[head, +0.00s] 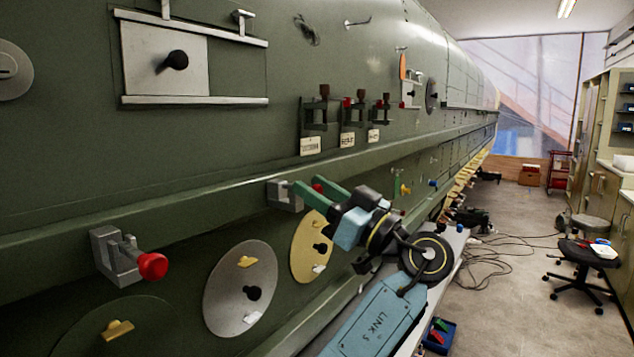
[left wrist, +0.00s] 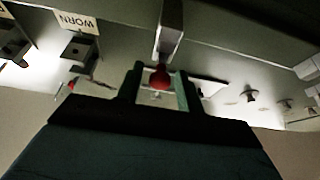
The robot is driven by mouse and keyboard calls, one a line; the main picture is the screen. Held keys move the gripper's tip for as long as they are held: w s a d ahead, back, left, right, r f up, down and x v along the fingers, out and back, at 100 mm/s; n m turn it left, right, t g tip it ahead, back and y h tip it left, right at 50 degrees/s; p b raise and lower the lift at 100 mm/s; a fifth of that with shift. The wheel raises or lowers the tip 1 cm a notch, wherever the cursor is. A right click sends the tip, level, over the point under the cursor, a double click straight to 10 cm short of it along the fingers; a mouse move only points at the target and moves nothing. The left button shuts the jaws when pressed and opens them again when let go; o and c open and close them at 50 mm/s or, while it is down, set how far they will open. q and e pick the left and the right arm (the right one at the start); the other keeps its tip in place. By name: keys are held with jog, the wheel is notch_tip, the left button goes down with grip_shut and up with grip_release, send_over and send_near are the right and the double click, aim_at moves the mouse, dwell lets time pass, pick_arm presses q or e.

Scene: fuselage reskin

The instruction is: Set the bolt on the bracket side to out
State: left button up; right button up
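My left gripper (head: 312,190) has two green fingers, spread apart, beside a grey bracket (head: 284,195) on the lower fuselage wall. In the left wrist view, a red bolt knob (left wrist: 160,78) shows between the fingertips of this gripper (left wrist: 161,82), with a gap visible on each side. A grey bracket part (left wrist: 170,35) is just beyond it. A second grey bracket (head: 112,258) further left carries a bolt with a red knob (head: 152,266) sticking out. Which bolt is the bracket side one, I cannot tell. My right gripper is not in view.
Round discs (head: 240,300) with small tabs sit on the wall below. Three latches (head: 316,115) with labels are above. A panel with a black knob (head: 175,60) is at upper left. A stool (head: 585,255) and cables lie on the floor at right.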

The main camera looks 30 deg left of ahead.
pick_arm(q)
jog(key=shift+a, duration=0.1)
jog(key=shift+c, duration=0.5)
grip_shut()
jog(key=shift+d+f+b, duration=0.15)
jog(key=shift+d+b, duration=0.2)
jog(key=shift+b, duration=0.3)
jog(key=shift+s+d+b, duration=0.15)
jog(key=shift+d+b, duration=0.75)
jog(key=shift+b, duration=0.1)
jog(key=shift+c, duration=0.8)
grip_release()
jog(key=shift+o, duration=1.3)
jog(key=shift+d+r, duration=0.2)
jog(key=shift+d, duration=0.05)
